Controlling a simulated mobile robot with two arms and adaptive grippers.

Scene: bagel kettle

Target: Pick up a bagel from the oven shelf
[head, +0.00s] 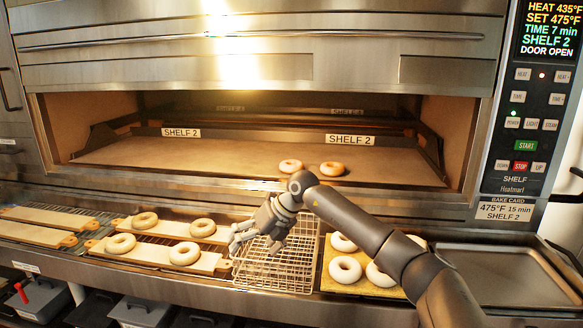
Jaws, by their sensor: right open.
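The oven shelf (225,152) labelled SHELF 2 lies behind the open oven door. Two bagels (291,166) (332,168) sit side by side near its front edge, right of the middle. My right gripper (254,243) is open and empty, in front of the oven and over the wire basket, to the left of and nearer than the two shelf bagels. Its arm comes in from the lower right and partly covers the tray of pale bagels. My left gripper is not in view.
A wire basket (270,272) stands on the front counter. Left of it, several bagels lie on wooden boards (150,254). Right of it, pale bagels (345,269) sit on a yellowish tray. An empty metal tray (505,275) is at far right. The oven shelf's left side is clear.

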